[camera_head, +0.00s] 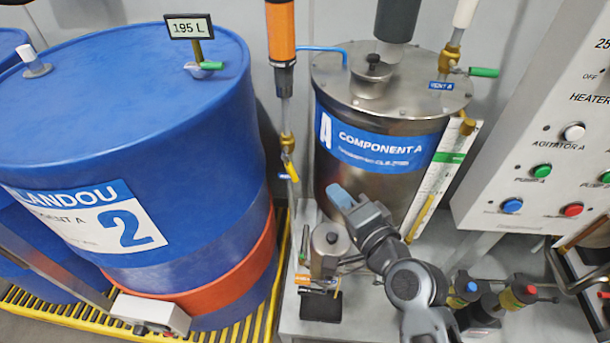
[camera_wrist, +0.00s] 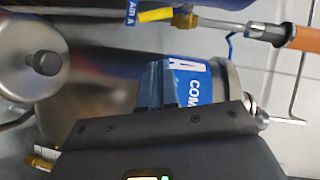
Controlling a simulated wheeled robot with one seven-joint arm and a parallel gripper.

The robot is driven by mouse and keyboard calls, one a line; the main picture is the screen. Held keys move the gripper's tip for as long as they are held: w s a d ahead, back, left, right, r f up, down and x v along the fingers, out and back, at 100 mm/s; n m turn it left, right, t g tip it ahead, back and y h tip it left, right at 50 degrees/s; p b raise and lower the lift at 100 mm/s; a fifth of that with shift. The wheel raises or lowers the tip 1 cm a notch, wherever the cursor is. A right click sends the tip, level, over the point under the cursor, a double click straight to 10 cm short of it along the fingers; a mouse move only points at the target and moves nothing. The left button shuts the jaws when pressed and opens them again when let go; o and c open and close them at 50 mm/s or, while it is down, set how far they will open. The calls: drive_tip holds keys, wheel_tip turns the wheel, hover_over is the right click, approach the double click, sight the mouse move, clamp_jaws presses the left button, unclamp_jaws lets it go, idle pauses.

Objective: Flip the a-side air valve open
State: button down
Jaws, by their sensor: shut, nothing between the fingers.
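The A-side air valve (camera_head: 289,165) is a small brass valve with a yellow lever on a thin vertical pipe between the blue drum and the steel tank. Its lever points down, close to the pipe's line at a slight slant. In the wrist view the yellow lever (camera_wrist: 155,15) shows at the top edge, beside a blue "AIR A" tag (camera_wrist: 130,12). My gripper (camera_head: 340,195) has blue fingertips and is shut and empty, in front of the tank, to the right of and lower than the valve. Its fingers (camera_wrist: 160,85) also show in the wrist view, apart from the lever.
The Component A tank (camera_head: 345,175) stands behind my gripper. A blue drum (camera_head: 110,120) is at left. A small steel pot (camera_head: 329,240) stands close to my wrist. An orange cylinder (camera_head: 281,30) sits above the valve. A control panel (camera_head: 545,130) is at right.

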sight(294, 176)
drive_tip(key=w+a+f+p, duration=0.2)
drive_tip(key=w+a, duration=0.4)
drive_tip(key=shift+a, duration=0.4)
drive_tip(key=shift+f, duration=0.1)
drive_tip(key=m+b, duration=0.1)
drive_tip(key=b, duration=0.2)
drive_tip(key=a+f+m+t+y+b, duration=0.1)
drive_tip(key=b, duration=0.3)
drive_tip(key=shift+f, duration=0.3)
drive_tip(key=shift+a+r+m+t+b, duration=0.1)
drive_tip(key=shift+a+m+t+b, duration=0.2)
drive_tip(key=shift+b, duration=0.85)
drive_tip(key=shift+d, duration=0.1)
